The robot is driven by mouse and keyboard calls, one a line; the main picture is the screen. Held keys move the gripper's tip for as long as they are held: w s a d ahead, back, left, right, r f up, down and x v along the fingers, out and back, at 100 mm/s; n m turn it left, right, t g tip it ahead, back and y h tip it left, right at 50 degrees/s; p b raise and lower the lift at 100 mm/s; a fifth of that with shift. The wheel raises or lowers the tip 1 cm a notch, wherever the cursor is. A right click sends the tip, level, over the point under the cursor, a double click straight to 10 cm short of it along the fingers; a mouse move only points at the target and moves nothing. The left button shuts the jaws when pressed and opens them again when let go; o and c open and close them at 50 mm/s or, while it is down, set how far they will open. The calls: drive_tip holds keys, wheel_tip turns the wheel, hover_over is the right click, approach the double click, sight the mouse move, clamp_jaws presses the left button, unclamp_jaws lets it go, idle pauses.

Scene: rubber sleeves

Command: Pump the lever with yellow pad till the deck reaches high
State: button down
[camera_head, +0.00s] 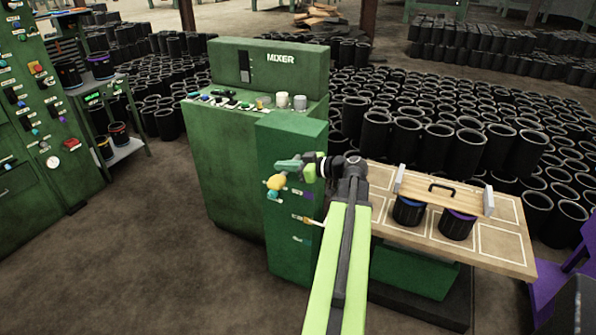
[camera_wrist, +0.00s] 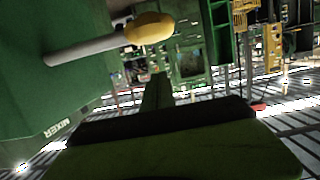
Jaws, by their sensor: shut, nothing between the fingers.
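In the wrist view the yellow pad (camera_wrist: 148,28) caps a grey rod (camera_wrist: 85,47). My gripper (camera_head: 288,164) is shut and empty, just above the pad in the head view; I cannot tell whether they touch. My gripper also fills the lower wrist view (camera_wrist: 160,150). The wooden deck (camera_head: 505,252) is right of the column, above a green base. Small coloured marks (camera_head: 303,220) sit on the column, with lettering too small to read.
A green mixer cabinet (camera_head: 235,165) stands behind and left of the column. On the deck, a handled wooden board (camera_head: 440,192) lies over two black sleeves (camera_head: 457,224). Many black sleeves crowd the floor behind. Floor at the front left is clear. A purple object (camera_head: 560,290) is at far right.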

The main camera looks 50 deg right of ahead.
sight(282, 181)
drive_tip(key=f+b, duration=0.3)
drive_tip(key=f, duration=0.1)
drive_tip(key=shift+w+f+b, duration=0.1)
drive_tip(key=shift+w+b, duration=0.2)
drive_tip(key=shift+b, duration=0.1)
drive_tip(key=shift+a, duration=0.1)
